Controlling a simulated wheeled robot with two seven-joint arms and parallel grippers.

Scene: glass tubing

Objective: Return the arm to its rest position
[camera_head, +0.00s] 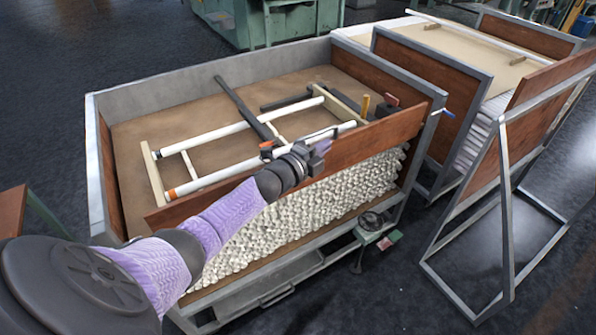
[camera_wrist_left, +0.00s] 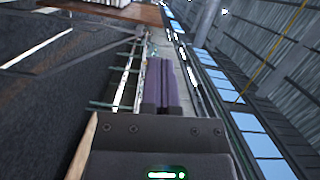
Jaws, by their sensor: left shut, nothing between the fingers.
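My left arm (camera_head: 225,215), with a purple sleeve, reaches in from the lower left of the head view. My left gripper (camera_head: 318,150) is over the near side of the large bin, close to the top edge of its brown front board. It is shut and holds nothing. In the left wrist view its dark body fills the bottom centre, and the view is tilted toward the ceiling and windows. My right arm and gripper are not in view.
The bin (camera_head: 215,78) has a metal rim and holds a pale frame with white tubes (camera_head: 215,135). White glass tubing ends (camera_head: 310,205) are stacked below the front board. A second stack (camera_head: 480,55) and an empty metal rack (camera_head: 505,200) stand right. Dark floor is open at upper left.

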